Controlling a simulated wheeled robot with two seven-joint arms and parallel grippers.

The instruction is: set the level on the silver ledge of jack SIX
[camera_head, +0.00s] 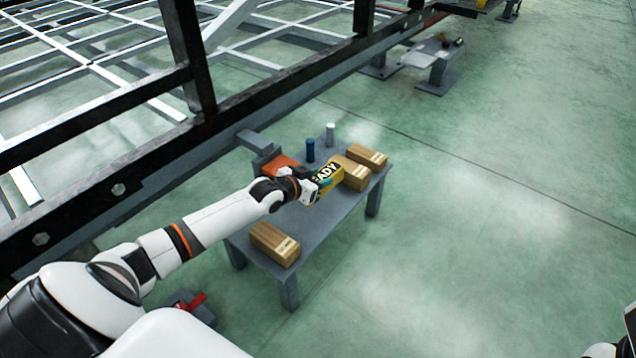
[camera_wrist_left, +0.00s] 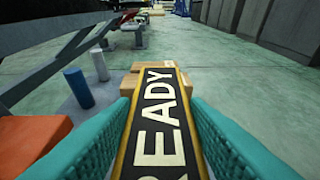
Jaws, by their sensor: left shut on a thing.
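My left gripper (camera_head: 318,186) is shut on a yellow block with a black label reading READY (camera_head: 327,183). It holds the block above the grey table. In the left wrist view the two teal fingers press on both sides of the READY block (camera_wrist_left: 158,125). I see no thing marked as a level apart from this held block, and no SIX label is readable. A grey ledge (camera_head: 254,139) sticks out under the dark chassis beam near the table. My right gripper does not show; only white and black parts of mine may reach the right edge.
The grey table (camera_head: 325,225) carries cardboard boxes (camera_head: 274,243), a blue cylinder (camera_head: 310,151), a pale cylinder (camera_head: 330,133) and an orange thing (camera_head: 278,164). The dark chassis beam (camera_head: 130,190) runs along the left. The green floor at right is clear.

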